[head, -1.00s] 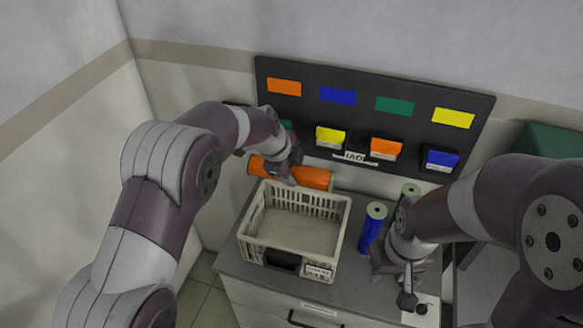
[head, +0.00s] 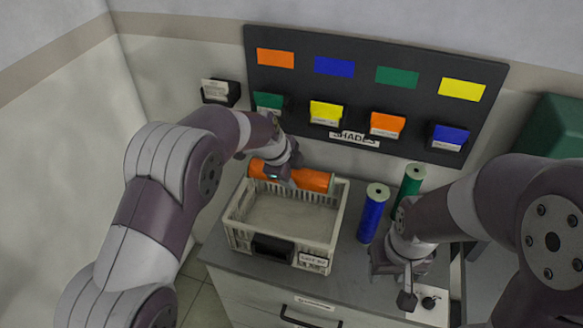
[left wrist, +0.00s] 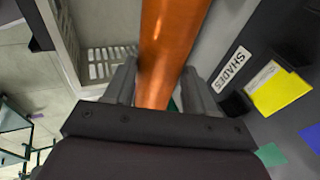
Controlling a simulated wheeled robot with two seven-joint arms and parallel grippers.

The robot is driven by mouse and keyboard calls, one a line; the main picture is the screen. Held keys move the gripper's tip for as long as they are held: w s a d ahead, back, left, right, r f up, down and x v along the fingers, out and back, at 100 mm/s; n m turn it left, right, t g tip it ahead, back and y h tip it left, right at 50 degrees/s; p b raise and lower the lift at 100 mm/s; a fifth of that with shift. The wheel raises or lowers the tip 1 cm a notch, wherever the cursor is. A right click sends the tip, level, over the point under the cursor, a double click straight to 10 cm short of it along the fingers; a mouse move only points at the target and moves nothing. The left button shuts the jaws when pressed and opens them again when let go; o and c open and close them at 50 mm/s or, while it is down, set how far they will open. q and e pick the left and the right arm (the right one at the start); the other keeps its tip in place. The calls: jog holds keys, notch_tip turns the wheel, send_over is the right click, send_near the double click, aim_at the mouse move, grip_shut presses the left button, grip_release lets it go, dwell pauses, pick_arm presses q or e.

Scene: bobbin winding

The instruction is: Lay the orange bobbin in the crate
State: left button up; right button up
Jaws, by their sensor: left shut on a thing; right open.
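The orange bobbin (head: 312,180) lies level across the back rim of the crate in the head view, with my left gripper (head: 281,172) shut around its middle. In the left wrist view the orange bobbin (left wrist: 168,50) runs between the two fingers of my left gripper (left wrist: 155,90). The crate (head: 236,232) is a pale open box with slatted walls and looks empty; its wall also shows in the left wrist view (left wrist: 62,40). I cannot tell whether the bobbin touches the rim. My right gripper (head: 406,285) is open and empty, low over the right part of the counter.
A blue bobbin (head: 373,215) and a green bobbin (head: 408,187) stand upright right of the crate, close to my right arm. A dark board (head: 375,105) with coloured cards and small bins stands behind the counter. A white plate with a dark knob (head: 430,303) is at the front right.

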pick_arm(q)
notch_tip(320, 180, down, 16)
jog(key=b, duration=0.7)
jog(key=shift+s+a+b, duration=0.1)
jog(key=shift+a+b, duration=0.05)
jog(key=shift+b, duration=0.2)
jog(key=shift+f+b, duration=0.25)
jog(key=shift+b, duration=0.1)
jog(key=shift+r, duration=0.1)
jog(key=o, duration=1.3)
jog(key=shift+s, duration=0.1)
